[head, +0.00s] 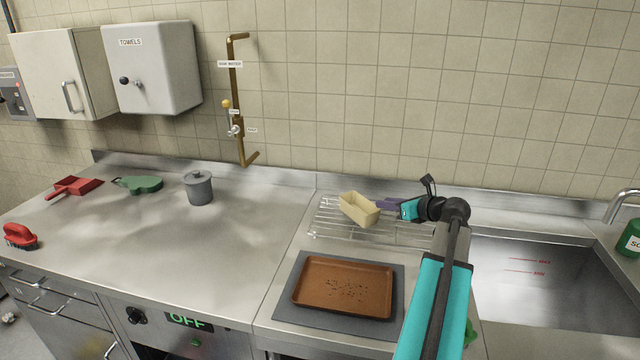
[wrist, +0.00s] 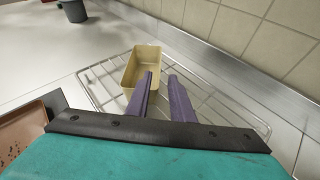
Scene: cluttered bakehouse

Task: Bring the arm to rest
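My gripper (head: 380,204) has purple fingers and reaches left over the wire rack, just right of a cream loaf tin (head: 360,209). In the wrist view my gripper (wrist: 160,76) shows its two fingers apart with a narrow gap and nothing seen between them. The tin (wrist: 132,74) stands upright on the rack just beyond the fingertips. The left finger overlaps its near right corner in the picture; I cannot tell whether they touch. The tin looks empty.
The wire rack (head: 322,227) lies by the back wall. A brown tray (head: 310,303) sits on a grey mat (head: 283,306) in front. A sink (head: 540,285) is at right. A grey lidded pot (head: 199,188) stands left; the counter (head: 150,245) before it is clear.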

